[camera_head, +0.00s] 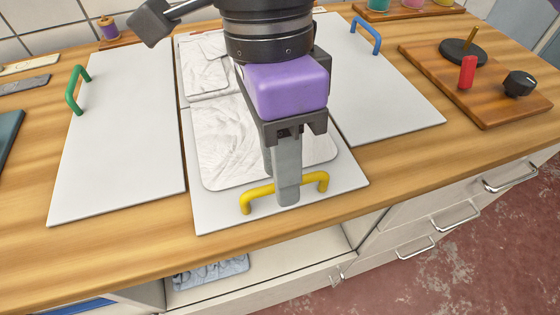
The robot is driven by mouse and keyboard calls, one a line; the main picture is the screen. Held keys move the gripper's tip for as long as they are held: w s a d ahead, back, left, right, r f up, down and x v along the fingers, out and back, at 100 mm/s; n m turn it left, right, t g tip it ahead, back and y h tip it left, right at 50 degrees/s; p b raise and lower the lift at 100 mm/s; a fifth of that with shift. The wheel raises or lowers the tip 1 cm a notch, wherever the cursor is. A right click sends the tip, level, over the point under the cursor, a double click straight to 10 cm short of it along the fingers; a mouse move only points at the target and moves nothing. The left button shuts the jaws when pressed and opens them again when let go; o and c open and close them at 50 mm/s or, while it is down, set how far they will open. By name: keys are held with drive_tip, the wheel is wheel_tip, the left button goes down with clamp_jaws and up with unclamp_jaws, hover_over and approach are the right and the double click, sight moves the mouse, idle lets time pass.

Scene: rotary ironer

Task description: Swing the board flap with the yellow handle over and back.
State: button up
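The board flap with the yellow handle (243,201) is the middle of three pale boards and lies flat on the wooden counter. Its yellow handle (259,191) stands up near the front edge. My gripper (284,200) points down at the middle of this handle. The near finger crosses in front of the bar and hides part of it. The far finger is mostly hidden, so I cannot tell whether the fingers are shut on the bar. A grey-white crumpled cloth (217,130) lies on the flap, with a folded piece (204,65) behind it.
A left board has a green handle (74,90) and a right board a blue handle (367,34). A wooden panel (430,62) with a red peg (467,72) and black knobs is at the right. Drawers (430,215) and an open shelf (290,270) are below the front edge.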

drive_tip(key=shift+c, duration=0.2)
clamp_jaws()
idle(1.2)
